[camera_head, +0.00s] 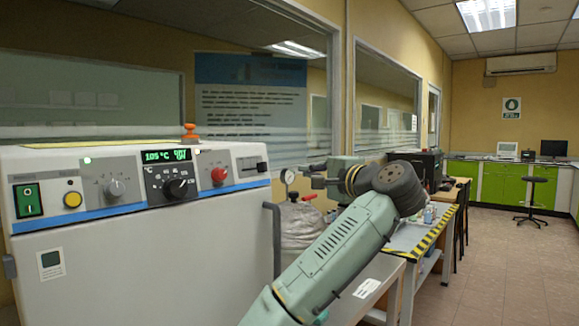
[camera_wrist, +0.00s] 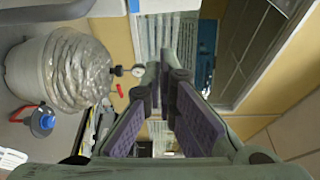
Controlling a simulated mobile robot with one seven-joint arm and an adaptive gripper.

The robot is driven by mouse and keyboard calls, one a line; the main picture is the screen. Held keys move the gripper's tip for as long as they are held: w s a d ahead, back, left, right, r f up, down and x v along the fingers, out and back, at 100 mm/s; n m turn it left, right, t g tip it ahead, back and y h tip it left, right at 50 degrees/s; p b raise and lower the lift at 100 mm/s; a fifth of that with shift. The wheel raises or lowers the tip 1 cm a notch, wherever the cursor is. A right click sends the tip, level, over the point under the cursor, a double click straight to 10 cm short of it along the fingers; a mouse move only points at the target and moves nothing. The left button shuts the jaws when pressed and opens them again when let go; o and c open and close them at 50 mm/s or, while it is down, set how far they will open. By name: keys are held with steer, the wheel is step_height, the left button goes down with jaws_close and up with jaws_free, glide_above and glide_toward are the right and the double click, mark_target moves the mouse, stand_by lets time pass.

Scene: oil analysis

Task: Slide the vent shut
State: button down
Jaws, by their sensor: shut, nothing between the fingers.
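The vent control appears to be a small slotted plate (camera_head: 247,163) with a dark slider (camera_head: 262,166) at the right end of the white oven's front panel. Whether the slider is at an end of its slot is too small to tell. My gripper (camera_head: 318,182) is to the right of the oven, apart from the slider, partly lost against the clutter behind it. In the wrist view, the purple-padded fingers of my gripper (camera_wrist: 159,72) converge at the tips with nothing between them. The vent is not identifiable in the wrist view.
The oven (camera_head: 140,250) has several knobs and buttons. A plastic-wrapped container (camera_head: 300,228) and a pressure gauge (camera_head: 288,176) are beside it; the container also shows in the wrist view (camera_wrist: 75,70). A bench (camera_head: 378,278) stands at right.

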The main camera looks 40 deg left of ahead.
mark_target(262, 167)
steer(key=p+x, duration=0.4)
steer(key=x, duration=0.6)
steer(key=s+p, duration=0.1)
steer(key=s, duration=0.3)
steer(key=shift+s, duration=0.25)
steer(key=shift+s+f, duration=0.1)
steer(key=shift+s, duration=0.05)
steer(key=s+b, duration=0.1)
steer(key=s, duration=0.1)
steer(key=s+b, duration=0.2)
steer(key=shift+s+a+b, duration=0.2)
steer(key=shift+s+b, duration=0.1)
steer(key=shift+s, duration=0.15)
